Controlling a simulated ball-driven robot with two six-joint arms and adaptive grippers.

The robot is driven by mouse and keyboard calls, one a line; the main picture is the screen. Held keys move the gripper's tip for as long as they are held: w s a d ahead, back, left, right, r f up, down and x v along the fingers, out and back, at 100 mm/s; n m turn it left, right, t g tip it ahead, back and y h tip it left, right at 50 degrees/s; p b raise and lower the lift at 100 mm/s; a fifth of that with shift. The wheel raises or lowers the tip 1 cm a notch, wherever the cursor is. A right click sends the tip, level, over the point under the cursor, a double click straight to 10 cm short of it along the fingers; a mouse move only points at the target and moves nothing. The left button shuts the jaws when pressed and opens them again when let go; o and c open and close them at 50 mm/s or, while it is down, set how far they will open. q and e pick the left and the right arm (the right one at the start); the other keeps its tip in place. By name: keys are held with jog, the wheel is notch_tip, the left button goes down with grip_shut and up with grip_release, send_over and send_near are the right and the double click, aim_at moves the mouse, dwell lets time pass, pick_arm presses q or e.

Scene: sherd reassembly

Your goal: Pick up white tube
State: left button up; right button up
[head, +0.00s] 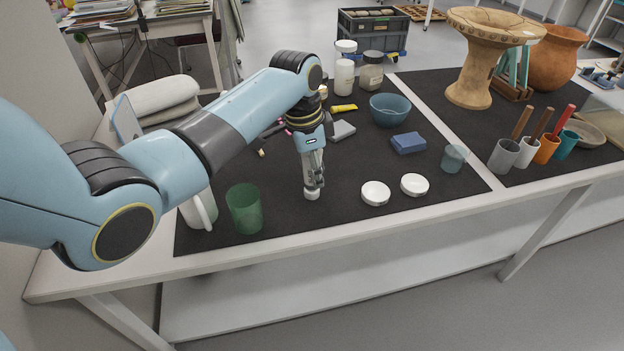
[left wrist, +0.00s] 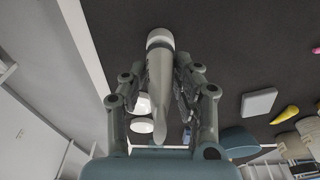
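The white tube (left wrist: 158,75) shows in the left wrist view between the two fingers of my left gripper (left wrist: 160,62). It stands upright, its flat end toward the camera and its pale cap (left wrist: 160,38) away. In the head view my left gripper (head: 314,180) points straight down over the dark mat, its fingers close together around the tube. Only the white cap (head: 311,193) shows clearly below the fingertips, at or very near the mat. The fingers appear shut on the tube. My right gripper is not in view.
Two white round lids (head: 375,193) lie right of the gripper, and a green cup (head: 245,208) stands to its left. A blue bowl (head: 390,109), a blue block (head: 408,142), a grey block (head: 342,130) and a yellow tube (head: 344,108) lie behind. Bare mat surrounds the fingertips.

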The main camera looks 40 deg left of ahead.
pick_arm(q)
grip_shut()
jog(key=shift+r, duration=0.1)
jog(key=shift+r, duration=0.6)
notch_tip(320, 180, up, 3)
jog(key=d+r, duration=0.6)
jog(key=d, duration=0.5)
jog(key=shift+w+d+r, duration=0.35)
